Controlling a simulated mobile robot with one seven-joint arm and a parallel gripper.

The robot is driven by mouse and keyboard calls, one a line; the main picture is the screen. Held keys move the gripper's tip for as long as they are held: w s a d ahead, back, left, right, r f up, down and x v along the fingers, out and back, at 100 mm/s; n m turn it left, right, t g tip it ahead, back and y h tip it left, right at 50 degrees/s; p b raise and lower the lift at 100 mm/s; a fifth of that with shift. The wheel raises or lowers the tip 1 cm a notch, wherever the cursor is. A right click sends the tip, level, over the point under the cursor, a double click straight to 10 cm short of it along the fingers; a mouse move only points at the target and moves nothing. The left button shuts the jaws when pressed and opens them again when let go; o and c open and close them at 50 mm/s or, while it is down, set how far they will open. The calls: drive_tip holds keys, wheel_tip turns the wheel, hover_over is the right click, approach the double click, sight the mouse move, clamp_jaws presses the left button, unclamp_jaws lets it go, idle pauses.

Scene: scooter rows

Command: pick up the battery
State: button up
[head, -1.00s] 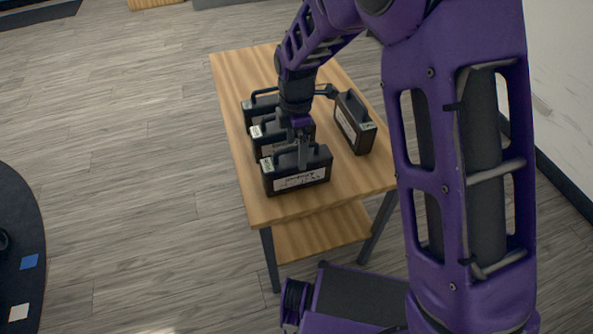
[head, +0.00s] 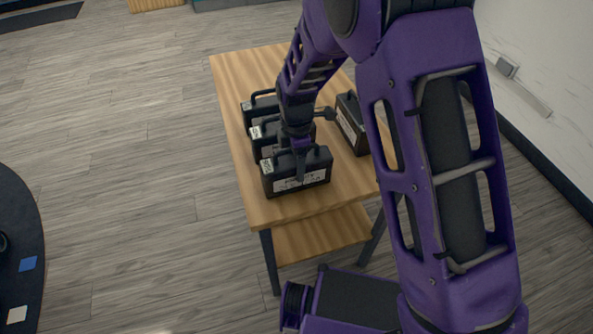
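Several black batteries with top handles and white labels stand on a wooden table (head: 236,82). The front battery (head: 285,180) is nearest the table's front edge. A middle battery (head: 262,145) and a back battery (head: 258,112) stand behind it in a row, partly hidden by my arm. Another battery (head: 351,126) stands apart to the right, turned at an angle. My gripper (head: 301,172) points down at the handle of the front battery, and a finger shows in front of its upper face. The far finger is hidden, so I cannot tell whether it is closed on the handle.
The table has a lower wooden shelf (head: 320,236) and dark legs. Grey plank floor (head: 130,180) lies open to the left. A dark round-edged mat (head: 18,225) is at the far left. A white wall (head: 545,90) rises at the right.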

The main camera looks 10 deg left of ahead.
clamp_jaws()
drive_tip(key=shift+w+r, duration=0.1)
drive_tip(key=shift+r, duration=0.05)
drive_tip(key=shift+r, duration=0.1)
